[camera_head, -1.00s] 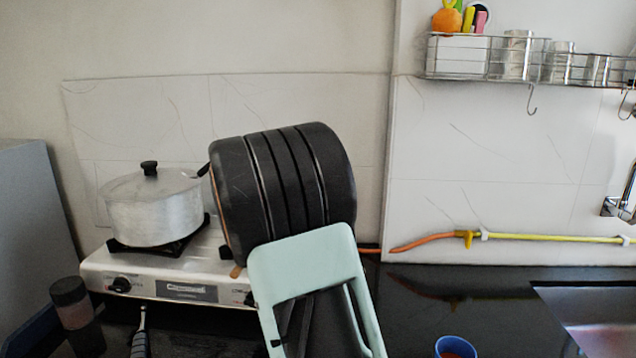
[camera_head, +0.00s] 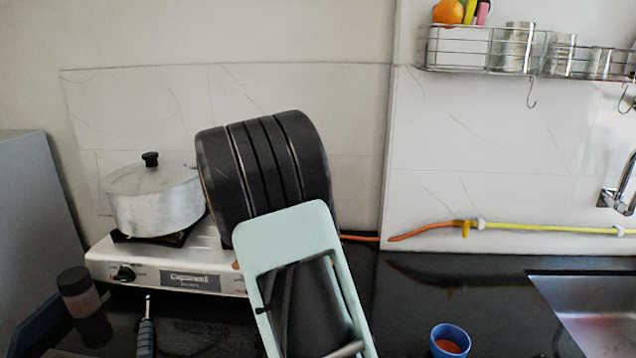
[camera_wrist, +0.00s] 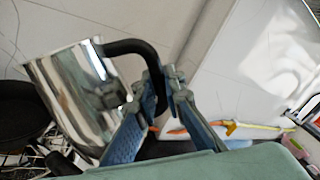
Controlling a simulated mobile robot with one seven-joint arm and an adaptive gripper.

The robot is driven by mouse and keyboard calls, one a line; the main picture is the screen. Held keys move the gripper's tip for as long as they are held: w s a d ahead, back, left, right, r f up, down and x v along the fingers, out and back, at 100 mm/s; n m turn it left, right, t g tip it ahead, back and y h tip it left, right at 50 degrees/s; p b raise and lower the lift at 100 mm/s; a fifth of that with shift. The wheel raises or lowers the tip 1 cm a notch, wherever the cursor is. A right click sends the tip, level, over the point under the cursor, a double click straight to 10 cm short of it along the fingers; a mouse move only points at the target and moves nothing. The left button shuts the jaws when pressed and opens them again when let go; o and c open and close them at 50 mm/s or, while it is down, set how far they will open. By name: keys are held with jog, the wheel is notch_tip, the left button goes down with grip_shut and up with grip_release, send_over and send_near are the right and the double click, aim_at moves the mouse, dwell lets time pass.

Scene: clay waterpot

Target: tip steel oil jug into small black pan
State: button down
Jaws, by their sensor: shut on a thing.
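The steel oil jug (camera_wrist: 78,92) shows in the wrist view, shiny, with a black curved handle (camera_wrist: 130,47). My gripper (camera_wrist: 163,88) is shut on that handle, and the jug hangs to the left of the fingers, leaning in the picture. A dark round pan, which looks like the small black pan (camera_wrist: 18,112), lies at the left edge of the wrist view, partly behind the jug and cut off by the frame. In the head view my own arm hides the gripper, the jug and the pan. No oil stream shows.
A lidded aluminium pot (camera_head: 155,200) stands on the left of the white gas stove (camera_head: 140,265). A dark-lidded jar (camera_head: 77,290) and a black-handled tool (camera_head: 146,335) are in front. A blue cup (camera_head: 451,341) stands near the sink (camera_head: 590,310). The black counter right of my arm is mostly clear.

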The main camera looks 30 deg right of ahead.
jog(key=shift+r, duration=0.1)
dwell(0.3)
jog(key=shift+w+a+r+n+p, duration=0.25)
jog(key=shift+n+p, duration=0.55)
jog(key=shift+p, duration=0.8)
dwell(2.1)
dwell(0.6)
